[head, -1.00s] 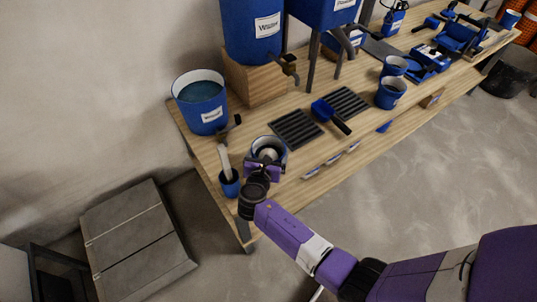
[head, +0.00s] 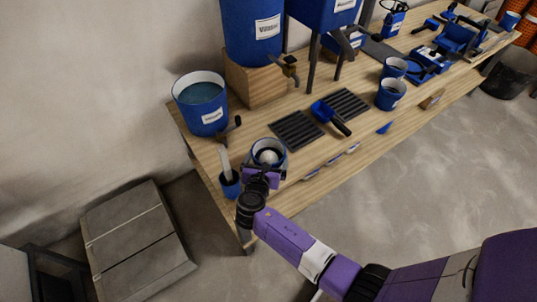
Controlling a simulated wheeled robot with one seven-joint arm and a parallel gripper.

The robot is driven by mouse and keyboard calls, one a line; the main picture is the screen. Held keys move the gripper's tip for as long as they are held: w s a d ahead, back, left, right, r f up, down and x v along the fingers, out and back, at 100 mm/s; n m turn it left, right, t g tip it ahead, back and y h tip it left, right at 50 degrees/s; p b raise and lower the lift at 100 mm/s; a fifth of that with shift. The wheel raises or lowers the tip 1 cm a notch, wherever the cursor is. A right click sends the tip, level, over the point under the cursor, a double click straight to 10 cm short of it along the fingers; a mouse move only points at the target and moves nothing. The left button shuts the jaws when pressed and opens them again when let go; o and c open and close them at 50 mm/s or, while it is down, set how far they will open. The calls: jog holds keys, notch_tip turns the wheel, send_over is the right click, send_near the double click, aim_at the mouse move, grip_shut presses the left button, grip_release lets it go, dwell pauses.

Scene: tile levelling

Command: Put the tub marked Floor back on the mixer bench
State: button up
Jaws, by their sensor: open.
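A blue tub with a pale rim (head: 268,152) stands on the wooden bench (head: 315,155), near its front left corner. A pale, rounded thing shows inside it. Its label is hidden or cannot be read, so I cannot tell if it is marked Floor. My gripper (head: 262,172) is open on the near side of this tub; I cannot tell if it touches it. Two similar labelled tubs stand further right on the bench, the nearer one (head: 391,94) in front of the other (head: 394,68). Their marks are too small to read.
A large blue bucket of water (head: 201,104) and a small blue cup with a brush (head: 229,184) stand at the left end. Dark slatted grates (head: 296,131) and a blue scoop (head: 329,115) lie right of my gripper. A big blue tank (head: 252,30) stands behind.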

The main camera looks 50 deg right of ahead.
jog(key=v, duration=1)
jog(key=s+a+f+m+t+y, duration=0.2)
jog(key=s+a+m+y, duration=0.25)
jog(key=s, duration=0.35)
jog(key=s+a+f+m+t+y, duration=0.1)
jog(key=s+a+m+y, duration=0.35)
jog(key=s, duration=0.45)
jog(key=s+a+r+m+t+y, duration=0.1)
jog(key=s+a+r+m+t, duration=0.1)
jog(key=s+r+m, duration=0.2)
jog(key=s+a+r+m+t+y, duration=0.1)
jog(key=s+r+m+t, duration=0.2)
jog(key=r+m, duration=0.7)
notch_tip(320, 180, up, 9)
jog(key=shift+s+a+f+m+y, duration=0.1)
jog(key=shift+s+a+m+y, duration=0.3)
jog(key=shift+s, duration=0.6)
